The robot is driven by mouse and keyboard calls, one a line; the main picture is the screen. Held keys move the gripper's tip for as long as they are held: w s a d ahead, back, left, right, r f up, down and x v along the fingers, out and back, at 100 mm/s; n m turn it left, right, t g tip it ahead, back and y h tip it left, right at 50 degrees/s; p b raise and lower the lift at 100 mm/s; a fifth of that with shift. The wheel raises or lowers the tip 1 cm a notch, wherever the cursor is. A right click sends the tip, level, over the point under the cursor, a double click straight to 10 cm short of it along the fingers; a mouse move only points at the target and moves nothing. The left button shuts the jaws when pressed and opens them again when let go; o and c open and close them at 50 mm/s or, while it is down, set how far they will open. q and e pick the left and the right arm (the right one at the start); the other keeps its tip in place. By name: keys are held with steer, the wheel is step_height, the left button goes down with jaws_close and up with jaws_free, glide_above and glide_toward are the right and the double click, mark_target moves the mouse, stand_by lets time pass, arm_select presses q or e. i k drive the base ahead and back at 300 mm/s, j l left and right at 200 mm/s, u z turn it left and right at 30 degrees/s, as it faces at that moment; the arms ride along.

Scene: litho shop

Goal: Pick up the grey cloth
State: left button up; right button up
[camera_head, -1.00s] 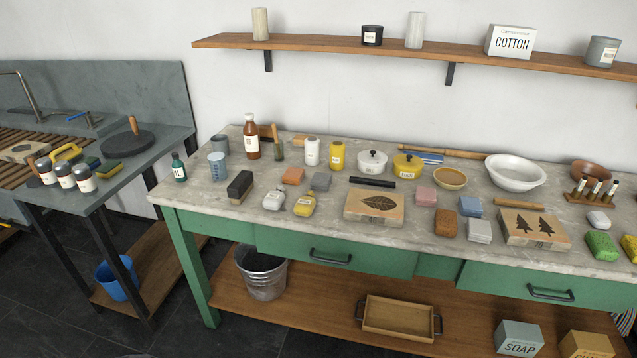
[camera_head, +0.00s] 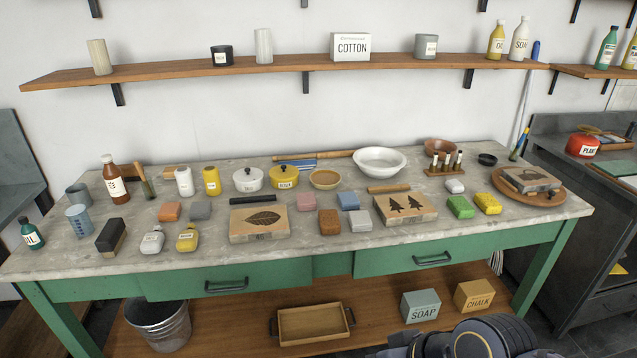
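A light grey folded piece (camera_head: 360,221), which looks like the grey cloth, lies on the marble-like top of the green workbench. It sits just right of a brown sponge-like block (camera_head: 329,222) and in front of a blue folded piece (camera_head: 348,200). The printing block with two trees (camera_head: 406,209) is close on its right. A darker grey block-like piece (camera_head: 200,210) lies farther left beside an orange one (camera_head: 170,211); I cannot tell its material. Neither gripper shows. Dark rounded parts of my own arm show at the bottom right, below the bench top.
The leaf printing block (camera_head: 260,223) and a pink piece (camera_head: 306,202) lie to the left. Pots, a white bowl (camera_head: 380,162) and bottles stand behind. The front strip of the bench top (camera_head: 330,243) is bare. A wall shelf (camera_head: 290,70) runs above.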

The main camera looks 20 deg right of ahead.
mark_target(199, 211)
steer(key=i+l+z, duration=0.2)
steer(key=i, duration=0.25)
steer(key=i+l+z, duration=0.25)
steer(key=i, duration=0.25)
steer(key=i+l+z, duration=0.2)
steer(key=i, duration=0.3)
